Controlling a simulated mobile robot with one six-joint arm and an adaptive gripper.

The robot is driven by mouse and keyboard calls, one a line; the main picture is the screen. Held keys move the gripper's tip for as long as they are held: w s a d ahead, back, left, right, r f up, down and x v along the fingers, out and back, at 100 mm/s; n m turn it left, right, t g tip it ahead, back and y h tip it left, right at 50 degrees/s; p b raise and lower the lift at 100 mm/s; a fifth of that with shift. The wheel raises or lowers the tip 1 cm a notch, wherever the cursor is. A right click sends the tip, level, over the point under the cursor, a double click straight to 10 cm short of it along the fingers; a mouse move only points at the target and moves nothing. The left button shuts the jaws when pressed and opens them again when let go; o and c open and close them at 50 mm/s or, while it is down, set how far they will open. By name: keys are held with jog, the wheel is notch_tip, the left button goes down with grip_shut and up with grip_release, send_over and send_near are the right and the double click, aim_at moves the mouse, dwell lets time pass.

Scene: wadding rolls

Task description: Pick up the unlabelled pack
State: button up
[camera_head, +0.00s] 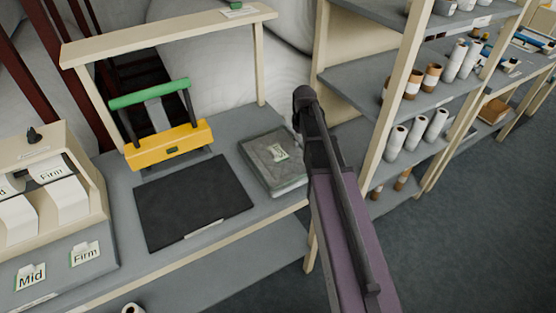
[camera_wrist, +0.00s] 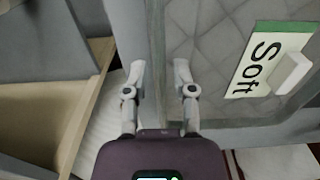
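A grey quilted pack (camera_head: 265,170) lies flat on the grey bench, right of the black mat, with a small green-edged card on it. In the wrist view the quilted pack (camera_wrist: 205,40) fills the upper right, and its card (camera_wrist: 265,62) reads "Soft". No pack clearly without a card shows. My gripper (camera_wrist: 159,70) is open, its two fingers apart near the pack's left edge, with a pale grey edge strip between them. I cannot tell whether they touch it. In the head view my dark and purple arm hides the fingers.
A black mat (camera_head: 195,200) and a yellow device with a green handle (camera_head: 168,145) are left of the pack. A cream dispenser (camera_head: 45,195) with "Firm" and "Mid" cards stands further left. Shelves (camera_head: 345,75) with white and brown rolls are close right of my arm.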

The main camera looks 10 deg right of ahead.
dwell(0.4)
grip_shut()
jog(key=shift+r, duration=0.15)
jog(key=shift+r+p, duration=1.75)
jog(key=shift+p, duration=0.1)
jog(key=s+a+r+p, duration=0.1)
jog(key=s+a, duration=0.1)
jog(key=s, duration=1.4)
jog(key=shift+r, duration=0.15)
